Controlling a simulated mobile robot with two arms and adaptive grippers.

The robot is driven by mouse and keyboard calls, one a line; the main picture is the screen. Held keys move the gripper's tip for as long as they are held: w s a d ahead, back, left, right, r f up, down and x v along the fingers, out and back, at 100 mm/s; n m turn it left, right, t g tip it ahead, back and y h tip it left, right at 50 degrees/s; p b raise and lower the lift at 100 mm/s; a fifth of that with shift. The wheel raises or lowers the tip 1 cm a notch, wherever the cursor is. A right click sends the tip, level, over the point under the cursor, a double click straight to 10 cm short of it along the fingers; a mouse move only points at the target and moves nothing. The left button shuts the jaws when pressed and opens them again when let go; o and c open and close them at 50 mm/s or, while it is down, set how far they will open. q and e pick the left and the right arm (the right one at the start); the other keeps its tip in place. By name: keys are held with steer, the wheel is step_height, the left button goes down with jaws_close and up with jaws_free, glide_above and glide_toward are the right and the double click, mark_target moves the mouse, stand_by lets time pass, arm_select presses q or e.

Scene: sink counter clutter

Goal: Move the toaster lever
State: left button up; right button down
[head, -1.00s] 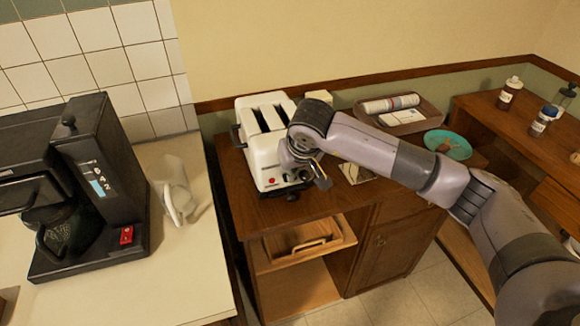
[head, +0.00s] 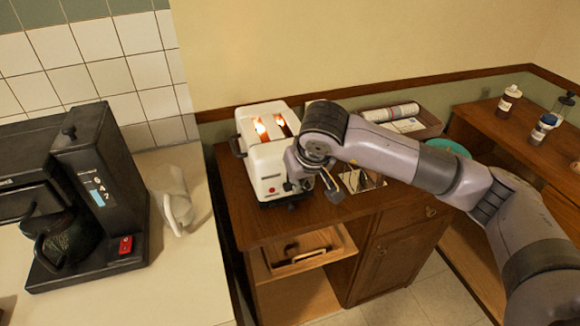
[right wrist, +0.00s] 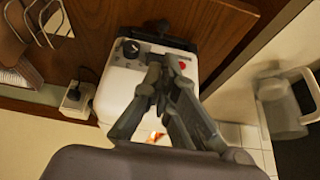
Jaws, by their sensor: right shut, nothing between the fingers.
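The white toaster (head: 265,165) stands on the wooden counter. Its two top slots glow orange. Its front has a red dot and small dark controls low down. My right gripper (head: 333,188) is at the toaster's right front side, shut and empty. In the right wrist view, its closed fingers (right wrist: 163,68) lie in front of the white toaster body (right wrist: 117,85), beside a round black dial (right wrist: 130,49). A dark part (right wrist: 162,30) sticks out past the toaster's edge; I cannot tell for certain that it is the lever. Whether the fingers touch the toaster is unclear. My left gripper is out of view.
A tray (head: 425,122) and a teal plate (head: 448,147) lie behind my right arm. An open drawer (head: 305,250) is below the toaster.

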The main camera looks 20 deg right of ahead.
steer(key=v, duration=0.9)
steer(key=shift+r, duration=0.2)
steer(key=shift+s+a, duration=0.1)
steer(key=shift+s, duration=0.05)
